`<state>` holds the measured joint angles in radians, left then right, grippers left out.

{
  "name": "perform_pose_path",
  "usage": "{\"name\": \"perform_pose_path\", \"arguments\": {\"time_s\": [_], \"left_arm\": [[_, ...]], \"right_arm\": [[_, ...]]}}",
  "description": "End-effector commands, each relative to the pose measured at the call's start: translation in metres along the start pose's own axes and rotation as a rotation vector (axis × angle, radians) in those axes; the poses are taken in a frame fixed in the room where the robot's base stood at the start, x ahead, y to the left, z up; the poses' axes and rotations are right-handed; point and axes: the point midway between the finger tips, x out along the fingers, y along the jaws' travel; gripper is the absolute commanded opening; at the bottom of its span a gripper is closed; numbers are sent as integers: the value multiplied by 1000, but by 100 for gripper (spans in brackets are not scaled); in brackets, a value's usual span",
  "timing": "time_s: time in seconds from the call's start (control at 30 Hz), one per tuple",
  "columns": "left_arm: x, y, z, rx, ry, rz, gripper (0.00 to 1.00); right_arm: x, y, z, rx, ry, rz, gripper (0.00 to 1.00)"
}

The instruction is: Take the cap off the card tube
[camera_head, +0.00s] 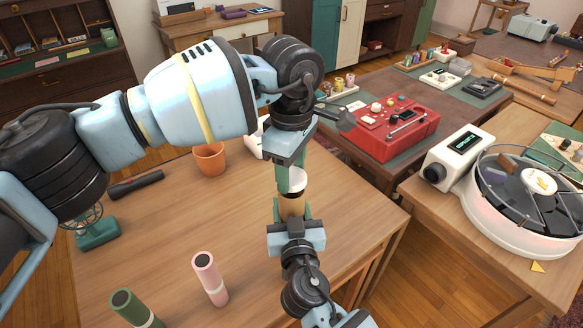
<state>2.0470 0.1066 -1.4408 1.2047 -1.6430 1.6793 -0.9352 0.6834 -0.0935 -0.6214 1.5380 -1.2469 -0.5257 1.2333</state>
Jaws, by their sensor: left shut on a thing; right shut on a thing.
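The brown card tube (292,206) stands upright near the right side of the wooden table. Its white cap (298,181) is at its top end; I cannot tell whether a gap lies between them. My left gripper (291,180) comes down from above and is shut on the cap, partly hiding it. My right gripper (292,214) reaches up from the front edge, below the left one, and is shut on the tube's body. The tube's lower end is hidden behind the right gripper.
On the wooden table (180,235) are a pink cylinder (209,278), a dark green cylinder (134,308), an orange cup (209,160), a black cylinder (136,184) and a green-based object (97,233). A red device (390,130) and a round white machine (520,210) stand on neighbouring tables.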

Motion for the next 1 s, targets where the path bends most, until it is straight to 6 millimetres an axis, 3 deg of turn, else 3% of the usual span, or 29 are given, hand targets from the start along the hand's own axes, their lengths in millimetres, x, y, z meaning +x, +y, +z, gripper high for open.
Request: {"name": "perform_pose_path", "arguments": {"time_s": [0.23,0.5,0.77,0.8,0.93,1.0], "left_arm": [[-7,0,0,0,0,2,23],[-37,0,0,1,0,2,23],[-40,0,0,1,0,0,23],[-40,0,0,1,0,0,23],[-40,0,0,0,0,0,23],[-40,0,0,0,0,0,23]], "right_arm": [[0,0,0,0,0,0,4],[0,0,0,0,0,0,4],[0,0,0,0,0,0,4],[0,0,0,0,0,0,50],[0,0,0,0,0,0,67],[0,0,0,0,0,0,70]]}}
